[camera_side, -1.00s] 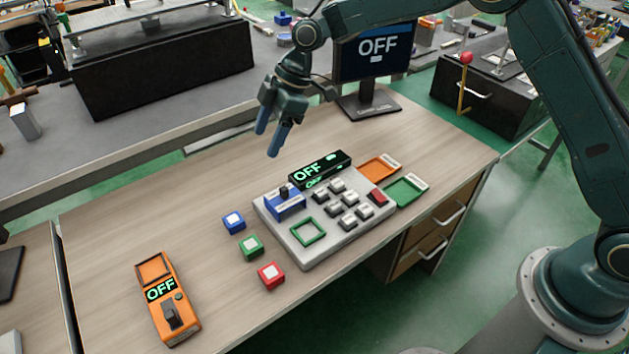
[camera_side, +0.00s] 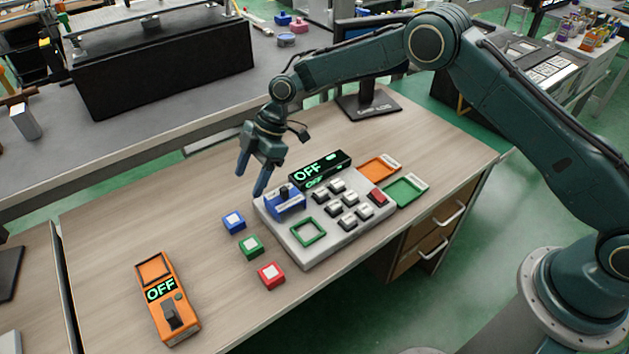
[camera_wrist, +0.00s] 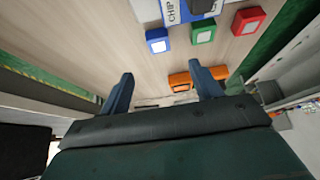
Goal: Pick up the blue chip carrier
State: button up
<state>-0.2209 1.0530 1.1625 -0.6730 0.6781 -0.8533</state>
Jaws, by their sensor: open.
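The blue chip carrier, a small blue block with a white top (camera_side: 234,222), sits on the wooden table just left of the grey board (camera_side: 292,255). It also shows near the top of the wrist view (camera_wrist: 158,41), beyond and between my fingertips. My gripper (camera_side: 250,182) is open and empty, above the table and above and slightly right of the blue carrier in the side view. Its two blue fingers point down. Both fingers show apart in the wrist view (camera_wrist: 162,82).
A green block (camera_side: 251,246) and a red block (camera_side: 271,275) stand near the blue one. The board carries a blue lever fixture (camera_side: 287,205), a green frame (camera_side: 308,231) and several keys. An orange device reading OFF (camera_side: 168,300) lies front left.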

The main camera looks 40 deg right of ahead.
send_near(234, 219)
jog(key=shift+x, duration=1.8)
jog(key=shift+a, duration=0.1)
jog(key=shift+x, duration=2.55)
jog(key=shift+c, duration=0.2)
jog(key=c, duration=1)
